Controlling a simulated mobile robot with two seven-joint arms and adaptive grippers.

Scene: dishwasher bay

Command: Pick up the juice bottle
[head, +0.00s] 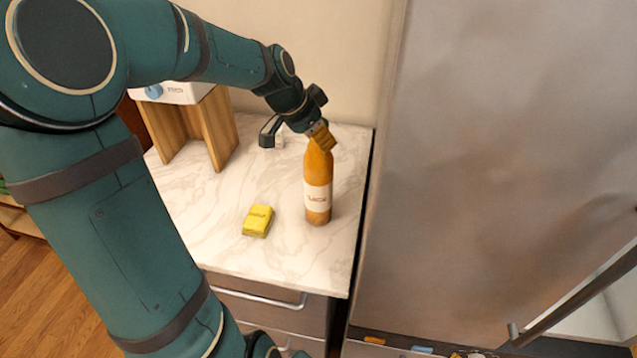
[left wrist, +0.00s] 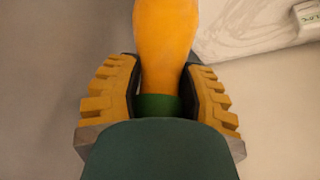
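The juice bottle (head: 318,190) is orange with a pale label. It is upright at the right side of the marble counter, and I see no clear gap under it. My left gripper (head: 321,137) is at its top, coming from above and behind. In the left wrist view the orange bottle (left wrist: 165,45) runs between the two yellow-padded fingers of the left gripper (left wrist: 160,88), with a green cap near the palm. The fingers lie close against both sides of its neck and look closed on it. The bottle's top is hidden in the head view. My right gripper is not in view.
A wooden stand (head: 215,128) with a white appliance is at the back left. A tall steel door (head: 500,150) rises right of the counter. A wall stands close behind.

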